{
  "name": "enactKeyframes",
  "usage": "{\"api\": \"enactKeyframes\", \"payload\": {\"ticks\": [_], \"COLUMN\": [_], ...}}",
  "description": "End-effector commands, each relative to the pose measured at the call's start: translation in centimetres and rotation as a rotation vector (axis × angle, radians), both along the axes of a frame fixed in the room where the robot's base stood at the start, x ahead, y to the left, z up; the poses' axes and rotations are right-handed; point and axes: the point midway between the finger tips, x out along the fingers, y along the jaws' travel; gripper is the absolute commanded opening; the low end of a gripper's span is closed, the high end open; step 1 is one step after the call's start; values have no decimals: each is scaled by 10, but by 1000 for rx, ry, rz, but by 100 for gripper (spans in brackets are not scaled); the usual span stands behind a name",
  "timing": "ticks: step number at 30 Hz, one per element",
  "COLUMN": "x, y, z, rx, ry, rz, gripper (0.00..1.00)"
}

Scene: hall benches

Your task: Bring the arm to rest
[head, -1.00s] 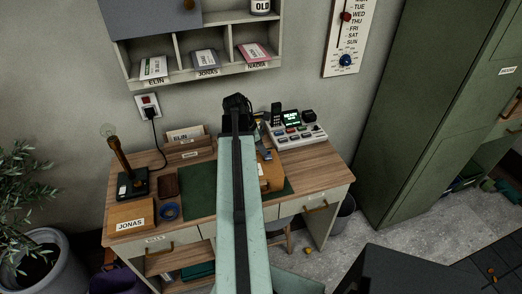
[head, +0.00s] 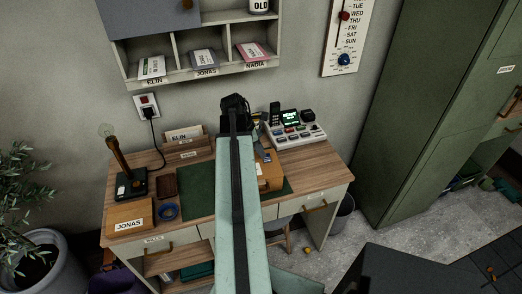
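My pale green arm (head: 237,210) reaches forward from the bottom of the view, over the middle of the wooden desk (head: 309,163). Its dark end, my gripper (head: 236,102), shows at the far end of the arm, in front of the wall behind the desk. The fingers are too small and dark to tell whether they are open or shut, or whether they hold anything. The arm hides part of the green desk mat (head: 198,187) and part of a tan case (head: 270,173).
A device with a lit screen (head: 295,131) stands right of my gripper. Cubbyholes (head: 202,62) hang above. A green cabinet (head: 420,110) stands right. A plant (head: 30,215) stands left.

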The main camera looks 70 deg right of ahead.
Motion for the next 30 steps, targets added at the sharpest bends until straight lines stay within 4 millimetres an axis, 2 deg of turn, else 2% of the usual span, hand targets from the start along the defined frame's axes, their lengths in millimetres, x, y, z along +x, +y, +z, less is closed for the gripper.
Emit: {"api": "enactKeyframes", "payload": {"ticks": [1, 10, 21, 23, 26, 29, 30], "x": [2, 18, 22, 27, 63, 128, 157], "y": [2, 13, 15, 17, 33, 71, 93], "z": [13, 63, 63, 63, 63, 63, 63], "rx": [0, 0, 0, 0, 0, 0, 1], "ry": [0, 0, 0, 0, 0, 0, -2], "rz": [1, 1, 1, 11, 76, 201, 262], "gripper": [24, 24, 24, 24, 24, 24, 24]}}
